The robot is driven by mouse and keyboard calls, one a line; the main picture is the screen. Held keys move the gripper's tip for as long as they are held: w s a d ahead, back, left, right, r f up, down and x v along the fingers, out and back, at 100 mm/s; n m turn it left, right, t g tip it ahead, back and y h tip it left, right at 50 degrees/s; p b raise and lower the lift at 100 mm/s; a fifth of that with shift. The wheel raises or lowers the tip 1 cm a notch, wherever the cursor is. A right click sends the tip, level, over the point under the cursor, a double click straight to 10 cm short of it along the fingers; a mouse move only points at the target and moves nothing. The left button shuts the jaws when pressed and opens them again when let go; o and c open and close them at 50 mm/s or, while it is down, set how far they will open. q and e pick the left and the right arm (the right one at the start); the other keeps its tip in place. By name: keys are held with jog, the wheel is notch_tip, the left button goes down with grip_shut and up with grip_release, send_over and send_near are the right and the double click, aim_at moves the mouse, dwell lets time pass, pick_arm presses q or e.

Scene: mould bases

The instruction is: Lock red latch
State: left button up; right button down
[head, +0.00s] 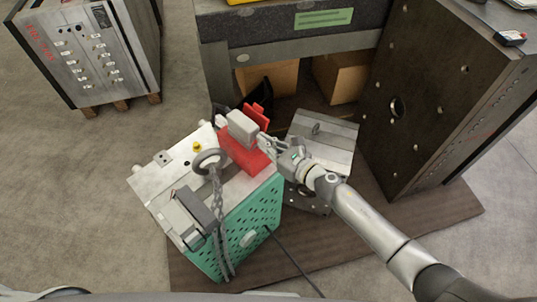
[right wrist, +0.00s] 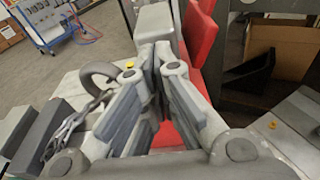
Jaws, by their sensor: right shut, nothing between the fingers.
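The red latch (head: 243,157) is a red housing on the top edge of the green-sided mould base (head: 262,210). A red upright piece (head: 258,116) rises behind it, and a grey block (head: 241,127) sits between. My right gripper (head: 264,140) is at the right side of the grey block and red part, with its fingers together and empty. In the right wrist view the fingertips (right wrist: 158,50) are just in front of the grey block (right wrist: 153,22), with the red piece (right wrist: 198,35) to their right. I cannot tell whether they touch. My left gripper is not in view.
A lifting ring (head: 209,162) with a chain and a grey box (head: 195,207) sit on the mould base. A smaller metal block (head: 325,138) stands close on the right. A tall dark mould plate (head: 425,95) and a workbench (head: 300,50) bound the back.

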jog(key=shift+p+v, duration=0.5)
jog(key=shift+v, duration=2)
jog(key=shift+r, duration=0.15)
jog(key=s+d+f+m+g+h, duration=0.1)
jog(key=s+d+f+m+h, duration=0.25)
jog(key=d+f+m, duration=0.4)
jog(key=s+d+f+m+h, duration=0.35)
jog(key=f+m, duration=0.55)
jog(key=f, duration=0.3)
jog(key=s+d+f+m+g+h, duration=0.1)
jog(key=s+d+f+m+h, duration=0.1)
jog(key=s+d+f+m, duration=0.5)
jog(key=s+d+f+m+g+h, duration=0.1)
jog(key=s+f+m, duration=0.4)
jog(key=s, duration=0.5)
jog(key=s+d+f+m+g+h, duration=0.1)
jog(key=s+d+f+m+g, duration=0.1)
jog(key=s+f+m+g, duration=0.2)
jog(key=s+d+f+m+g+h, duration=0.1)
jog(key=s+f+m, duration=0.7)
jog(key=s, duration=0.9)
jog(key=d+m+g, duration=0.1)
jog(key=m, duration=0.1)
jog(key=shift+f+m+g, duration=0.15)
jog(key=shift+m+g, duration=0.2)
jog(key=shift+g, duration=0.05)
